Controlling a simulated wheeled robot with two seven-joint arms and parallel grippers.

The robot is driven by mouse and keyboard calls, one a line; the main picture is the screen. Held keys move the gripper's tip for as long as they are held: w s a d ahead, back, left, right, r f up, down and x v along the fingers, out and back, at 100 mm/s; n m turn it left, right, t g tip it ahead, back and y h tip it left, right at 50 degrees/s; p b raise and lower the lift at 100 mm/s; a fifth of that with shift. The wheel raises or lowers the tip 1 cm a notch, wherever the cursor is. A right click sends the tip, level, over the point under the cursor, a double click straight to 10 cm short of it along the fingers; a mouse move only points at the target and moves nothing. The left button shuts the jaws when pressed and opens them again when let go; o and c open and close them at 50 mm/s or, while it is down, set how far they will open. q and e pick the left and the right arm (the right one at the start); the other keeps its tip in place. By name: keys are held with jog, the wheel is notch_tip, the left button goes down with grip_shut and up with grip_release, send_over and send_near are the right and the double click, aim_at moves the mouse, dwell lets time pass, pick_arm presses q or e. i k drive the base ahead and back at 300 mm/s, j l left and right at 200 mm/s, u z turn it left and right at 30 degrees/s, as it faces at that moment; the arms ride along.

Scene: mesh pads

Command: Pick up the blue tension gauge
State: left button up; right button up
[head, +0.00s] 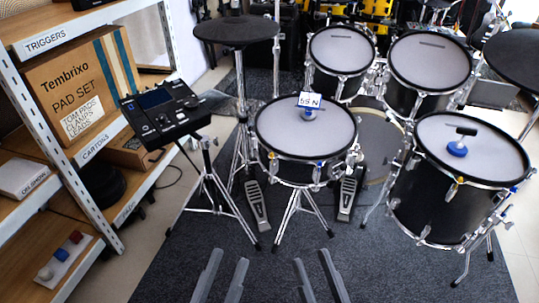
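A small blue gauge (309,112) sits on the middle snare pad (285,135), with a white tag reading "55 N" (310,100) above it. A second blue round piece (457,149) with a black T-shaped top lies on the large right drum pad (490,160). The view does not settle which of the two is the tension gauge. My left gripper (226,257) and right gripper (317,262) are at the bottom edge, below and apart from the drums. Each shows two separated fingers with nothing between them.
A drum module (160,112) on a stand is to the left. Shelves (75,165) with a Tembrixo box (80,85) line the left side; red and blue pieces (60,256) lie low there. Pedals (257,205) and stand legs crowd the dark mat (180,255); its front is clear.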

aim_at(309, 101)
jog(key=i+j, duration=0.55)
jog(key=i, duration=0.15)
jog(key=i+j, duration=0.6)
jog(key=i, duration=0.15)
jog(key=l+z, duration=0.05)
